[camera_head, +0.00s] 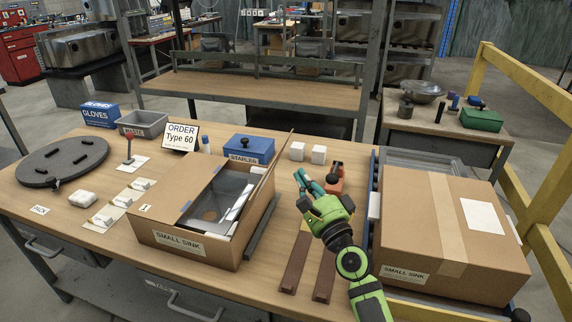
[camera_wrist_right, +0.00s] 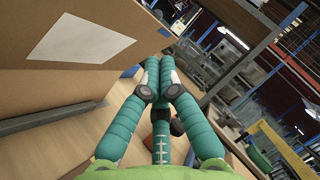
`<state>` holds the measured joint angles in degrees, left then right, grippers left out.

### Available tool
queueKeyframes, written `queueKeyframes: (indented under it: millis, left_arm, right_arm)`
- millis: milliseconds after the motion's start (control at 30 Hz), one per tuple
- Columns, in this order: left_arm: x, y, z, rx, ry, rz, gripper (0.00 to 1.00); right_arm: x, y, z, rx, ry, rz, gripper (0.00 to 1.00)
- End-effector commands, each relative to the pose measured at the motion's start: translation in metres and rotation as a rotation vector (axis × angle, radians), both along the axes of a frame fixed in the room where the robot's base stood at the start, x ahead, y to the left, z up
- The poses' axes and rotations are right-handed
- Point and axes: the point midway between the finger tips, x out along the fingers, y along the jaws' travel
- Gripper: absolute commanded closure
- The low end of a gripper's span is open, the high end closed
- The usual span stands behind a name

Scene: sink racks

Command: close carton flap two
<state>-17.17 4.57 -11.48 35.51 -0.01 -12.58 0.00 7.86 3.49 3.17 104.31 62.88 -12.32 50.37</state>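The open carton (camera_head: 207,235), labelled SMALL SINK, stands on the table. Its left flap (camera_head: 184,188) lies over part of the top. Its right flap (camera_head: 273,160) stands up, tilted, seen nearly edge-on. A grey sink shows inside through the gap. My right gripper (camera_head: 309,183) is right of the carton, apart from the raised flap. In the right wrist view its teal fingers (camera_wrist_right: 159,68) come together at the tips with nothing visible between them. My left gripper is out of view.
A closed, taped carton (camera_head: 445,225) stands at the right. A blue staples box (camera_head: 249,149), white blocks and an orange tool (camera_head: 335,178) lie behind the gripper. A dark bar (camera_head: 262,228) lies beside the open carton. A yellow rail (camera_head: 540,225) borders the right.

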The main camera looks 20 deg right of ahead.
Motion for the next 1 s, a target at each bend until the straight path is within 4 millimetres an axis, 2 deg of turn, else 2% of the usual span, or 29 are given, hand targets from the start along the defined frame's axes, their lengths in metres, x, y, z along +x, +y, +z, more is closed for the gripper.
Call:
queueKeyframes:
  millis: [67,200,333,767,1000]
  left_arm:
    - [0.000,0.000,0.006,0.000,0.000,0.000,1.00]
    - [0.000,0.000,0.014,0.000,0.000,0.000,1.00]
    - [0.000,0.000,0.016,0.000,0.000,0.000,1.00]
    - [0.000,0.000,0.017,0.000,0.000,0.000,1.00]
    - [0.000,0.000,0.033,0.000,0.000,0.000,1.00]
  right_arm:
    - [0.013,0.006,0.008,0.003,-0.001,0.002,1.00]
    - [0.022,0.022,0.015,0.003,-0.001,0.002,1.00]
    - [0.027,0.030,0.018,0.000,-0.002,0.002,1.00]
    - [0.028,0.032,0.018,-0.001,-0.001,0.002,1.00]
    - [0.031,0.034,0.025,-0.030,0.020,0.002,1.00]
